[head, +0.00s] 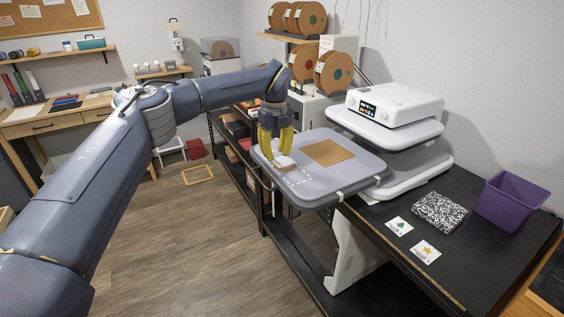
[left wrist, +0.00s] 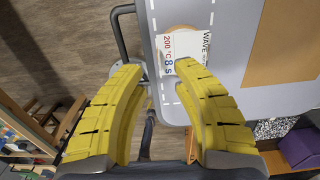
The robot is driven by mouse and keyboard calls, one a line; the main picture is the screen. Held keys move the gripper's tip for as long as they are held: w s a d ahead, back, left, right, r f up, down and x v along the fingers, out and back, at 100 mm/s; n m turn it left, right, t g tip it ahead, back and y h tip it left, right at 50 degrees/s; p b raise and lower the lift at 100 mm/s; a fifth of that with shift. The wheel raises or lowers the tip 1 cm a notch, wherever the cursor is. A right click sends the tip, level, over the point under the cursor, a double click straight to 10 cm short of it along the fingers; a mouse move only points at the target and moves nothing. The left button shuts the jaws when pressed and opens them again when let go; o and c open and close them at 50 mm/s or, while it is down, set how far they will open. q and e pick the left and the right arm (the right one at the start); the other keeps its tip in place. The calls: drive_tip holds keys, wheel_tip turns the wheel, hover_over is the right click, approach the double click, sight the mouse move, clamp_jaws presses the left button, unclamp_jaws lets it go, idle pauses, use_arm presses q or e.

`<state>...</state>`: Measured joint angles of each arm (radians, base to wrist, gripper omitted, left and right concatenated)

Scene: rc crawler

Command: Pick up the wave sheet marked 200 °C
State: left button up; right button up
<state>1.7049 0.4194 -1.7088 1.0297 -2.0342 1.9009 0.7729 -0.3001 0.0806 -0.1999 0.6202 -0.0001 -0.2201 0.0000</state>
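The wave sheet (left wrist: 192,45) is white and printed "WAVE", "200 °C" and "8 s" in the left wrist view. It lies near the left edge of the grey lower platen (head: 318,187), by a dashed white outline. In the head view it is a small white patch (head: 284,162) under my left gripper. My left gripper (head: 275,156) has yellow ribbed fingers pointing down over that sheet. In the left wrist view its fingertips (left wrist: 160,68) are apart with nothing held between them; the right-hand tip overlaps the sheet's edge in the picture. Contact cannot be told. My right gripper is not in view.
A brown sheet (head: 328,152) lies on the platen. The white press head (head: 394,104) stands to the right. The black bench holds two picture cards (head: 425,251), a speckled block (head: 438,212) and a purple bin (head: 510,199). Filament spools stand on shelves behind.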

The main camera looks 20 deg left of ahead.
sight(283, 159)
use_arm(q)
wheel_tip(283, 159, down, 3)
drive_tip(key=shift+f, duration=0.2)
drive_tip(key=shift+c, duration=0.5)
clamp_jaws()
